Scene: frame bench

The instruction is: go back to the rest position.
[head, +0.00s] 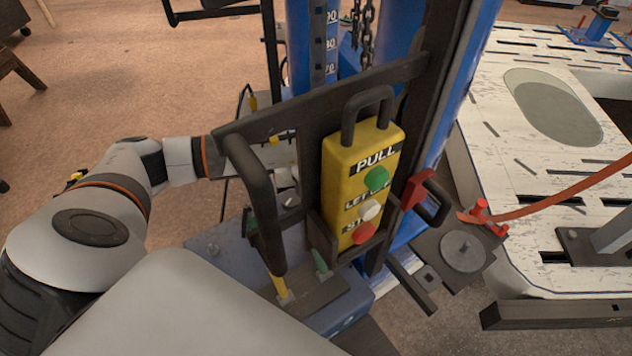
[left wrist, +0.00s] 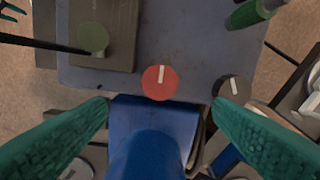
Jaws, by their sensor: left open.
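My left arm comes in from the left in the head view and passes behind a dark handle, which largely hides its gripper there. In the left wrist view the two green fingers of my left gripper (left wrist: 162,103) stand wide apart, with nothing held. A blue part (left wrist: 150,150) shows between them, and a red knob (left wrist: 160,82) with a white mark lies just beyond the fingertips. I cannot tell whether the fingers touch anything. My right gripper is in neither view.
A yellow button box (head: 362,180) marked PULL hangs on the dark frame (head: 298,113) of a blue tower. The curved dark handle (head: 262,205) stands close to my left arm. A scuffed white bench (head: 505,150) is at right. Open floor (head: 110,85) lies at left.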

